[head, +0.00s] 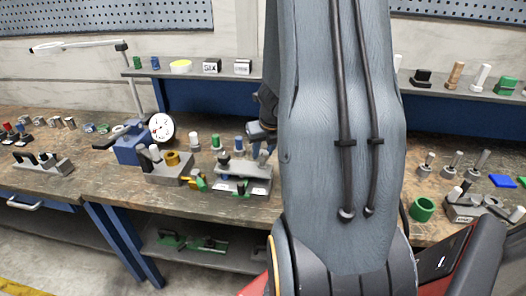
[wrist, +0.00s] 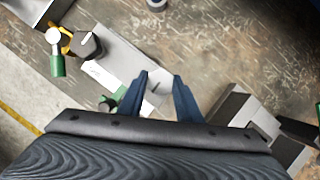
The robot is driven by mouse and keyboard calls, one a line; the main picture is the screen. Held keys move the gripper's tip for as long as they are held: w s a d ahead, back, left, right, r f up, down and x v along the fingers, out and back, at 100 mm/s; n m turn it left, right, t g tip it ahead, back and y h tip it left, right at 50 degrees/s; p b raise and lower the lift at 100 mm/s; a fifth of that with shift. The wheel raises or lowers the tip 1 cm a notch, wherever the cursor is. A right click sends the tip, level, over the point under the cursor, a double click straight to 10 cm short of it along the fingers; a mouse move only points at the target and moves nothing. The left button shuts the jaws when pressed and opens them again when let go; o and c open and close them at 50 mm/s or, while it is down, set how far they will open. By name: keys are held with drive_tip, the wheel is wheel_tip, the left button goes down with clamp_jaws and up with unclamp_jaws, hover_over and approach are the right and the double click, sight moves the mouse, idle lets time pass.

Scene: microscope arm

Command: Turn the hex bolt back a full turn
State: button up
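My gripper (wrist: 160,88) is open, its two blue fingers apart over the end of a light grey fixture block (wrist: 120,70) in the wrist view. I see nothing held between the fingers. A black knob (wrist: 86,43) with a white mark stands at the block's far end. In the head view the fixture block (head: 242,187) lies on the bench left of my arm, with several upright pegs or bolts on it. My gripper is mostly hidden behind my arm there. I cannot tell which piece is the hex bolt.
A grey block with a brass-coloured ring (head: 171,158) and a blue vise-like device with a white dial (head: 162,128) stand left of the fixture. A green ring (head: 422,209) and several grey posts stand at right. In the wrist view, another grey block (wrist: 240,112) lies right of my fingers.

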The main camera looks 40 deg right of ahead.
drive_tip(key=c, duration=0.4)
drive_tip(key=shift+n, duration=0.3)
